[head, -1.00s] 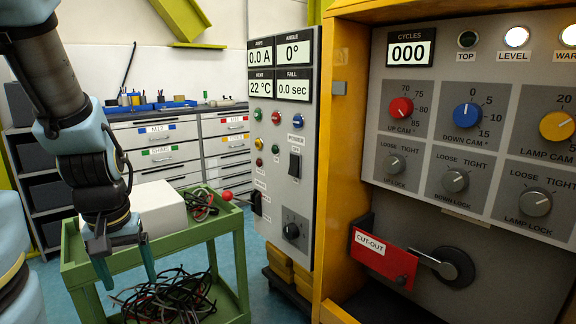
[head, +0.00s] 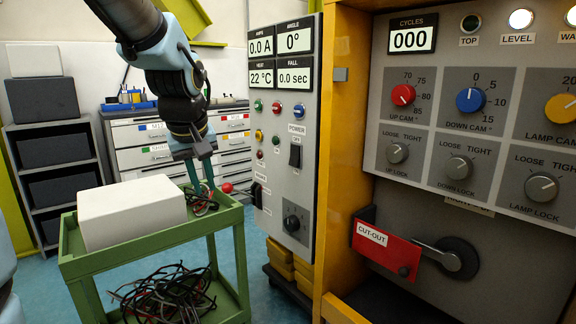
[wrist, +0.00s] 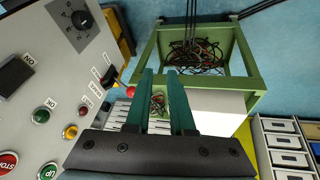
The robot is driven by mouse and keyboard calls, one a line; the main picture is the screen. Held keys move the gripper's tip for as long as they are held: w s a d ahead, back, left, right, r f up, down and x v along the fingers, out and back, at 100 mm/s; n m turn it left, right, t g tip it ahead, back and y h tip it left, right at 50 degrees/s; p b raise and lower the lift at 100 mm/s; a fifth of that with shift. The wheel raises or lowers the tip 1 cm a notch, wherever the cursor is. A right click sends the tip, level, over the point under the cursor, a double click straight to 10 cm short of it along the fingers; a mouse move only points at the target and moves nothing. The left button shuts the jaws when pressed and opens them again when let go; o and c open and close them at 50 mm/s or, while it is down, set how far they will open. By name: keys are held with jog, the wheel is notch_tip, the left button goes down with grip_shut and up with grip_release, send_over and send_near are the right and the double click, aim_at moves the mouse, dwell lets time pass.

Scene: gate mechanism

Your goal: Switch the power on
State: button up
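The power switch (head: 295,156) is a black rocker on the grey control panel (head: 285,220), under a POWER label with OFF below it. It also shows at the left edge of the wrist view (wrist: 14,73). My gripper (head: 201,190) is in front of the panel's left side, apart from the switch, pointing down over the green cart. In the wrist view its two teal fingers (wrist: 158,75) stand apart with nothing between them. The AMPS display (head: 261,46) reads 0.0 A.
A red-knobbed lever (head: 227,187) sticks out from the panel's left side, close to my fingers. The green cart (head: 150,248) carries a white box (head: 130,210) and cables. The yellow-framed machine (head: 343,150) stands right of the panel, with a red CUT-OUT plate (head: 385,250).

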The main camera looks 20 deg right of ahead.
aim_at(294, 156)
jog(key=s+d+r, duration=0.1)
jog(key=d+r, duration=0.2)
jog(key=d, duration=0.1)
jog(key=s+d+r+n+t+h+b, duration=0.1)
jog(key=d+r, duration=0.3)
jog(key=s+d+r+h, duration=0.1)
jog(key=d+r, duration=0.3)
jog(key=shift+s+d, duration=0.3)
grip_shut()
jog(key=shift+f, duration=0.15)
jog(key=shift+w+d+f+p, duration=0.3)
jog(key=shift+w+d+f, duration=0.65)
jog(key=shift+d+f, duration=0.4)
jog(key=shift+w+d+f+p, duration=0.3)
jog(key=shift+w+d+f, duration=0.7)
jog(key=shift+f, duration=0.55)
jog(key=shift+w+d+f+p, duration=0.3)
jog(key=shift+w+d+f, duration=0.55)
jog(key=shift+d+f, duration=0.5)
jog(key=shift+a+f, duration=0.1)
